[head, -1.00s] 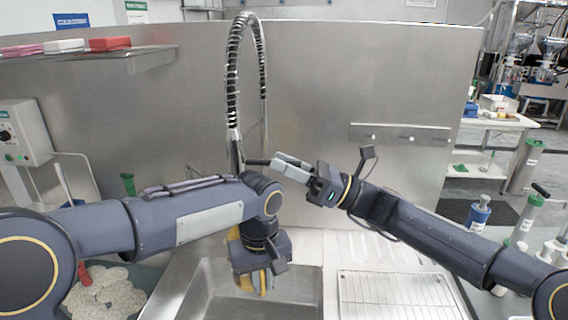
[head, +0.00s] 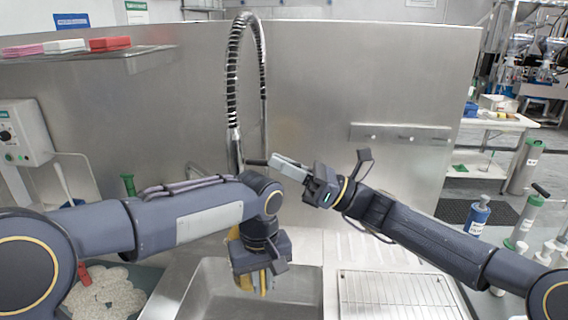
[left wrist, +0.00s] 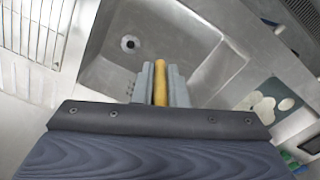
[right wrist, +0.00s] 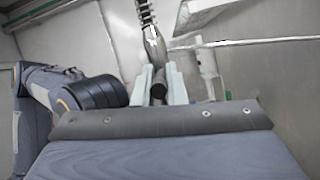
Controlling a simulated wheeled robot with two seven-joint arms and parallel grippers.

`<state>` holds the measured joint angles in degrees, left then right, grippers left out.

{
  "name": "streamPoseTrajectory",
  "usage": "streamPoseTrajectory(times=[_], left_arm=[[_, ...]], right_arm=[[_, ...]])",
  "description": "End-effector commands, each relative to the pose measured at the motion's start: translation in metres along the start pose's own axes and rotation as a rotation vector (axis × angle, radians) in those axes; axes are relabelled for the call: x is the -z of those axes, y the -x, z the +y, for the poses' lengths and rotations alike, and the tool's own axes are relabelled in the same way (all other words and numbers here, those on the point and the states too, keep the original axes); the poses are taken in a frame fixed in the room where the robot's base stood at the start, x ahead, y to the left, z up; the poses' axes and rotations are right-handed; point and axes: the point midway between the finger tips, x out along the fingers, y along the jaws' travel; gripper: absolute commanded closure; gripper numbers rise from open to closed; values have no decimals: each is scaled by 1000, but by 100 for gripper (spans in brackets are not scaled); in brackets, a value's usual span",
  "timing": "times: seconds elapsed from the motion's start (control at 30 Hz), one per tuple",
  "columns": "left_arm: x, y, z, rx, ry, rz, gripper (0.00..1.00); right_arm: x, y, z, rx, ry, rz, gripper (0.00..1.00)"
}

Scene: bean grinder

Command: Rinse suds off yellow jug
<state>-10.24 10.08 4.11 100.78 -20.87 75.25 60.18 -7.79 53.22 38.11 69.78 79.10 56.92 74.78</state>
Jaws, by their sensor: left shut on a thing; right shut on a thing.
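The yellow jug (head: 265,282) shows only as a small yellow piece below my left gripper (head: 258,282), over the sink (head: 302,290). In the left wrist view the fingers are shut on a yellow bar of the jug (left wrist: 160,84). The jug's body and any suds are hidden. My right gripper (head: 282,162) is shut on the dark handle (head: 256,162) beside the sprayer hose (head: 232,90). The handle also shows between the fingers in the right wrist view (right wrist: 158,88). No running water is visible.
A wire rack (head: 395,290) lies on the counter right of the sink. A steel splash wall (head: 345,85) stands behind, with a shelf (head: 130,55) at upper left. A grey control box (head: 22,130) is at far left. Pale round pieces (head: 105,292) lie at lower left.

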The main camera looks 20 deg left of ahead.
Motion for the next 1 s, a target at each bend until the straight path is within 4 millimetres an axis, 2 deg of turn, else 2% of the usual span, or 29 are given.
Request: streamPoseTrajectory(times=[0.17,0.47,0.5,0.63,0.9,1.0], left_arm=[[0,0,0,0,0,0,100],[0,0,0,0,0,0,100],[0,0,0,0,0,0,100],[0,0,0,0,0,0,100],[0,0,0,0,0,0,100],[0,0,0,0,0,0,100]], right_arm=[[8,3,-2,-19,-13,-103,100],[8,3,-2,-20,-9,-112,100],[8,3,-2,-20,-9,-112,83],[8,3,-2,-20,-9,-112,67],[8,3,-2,-20,-9,-112,67],[8,9,-2,-19,-9,-112,67]])
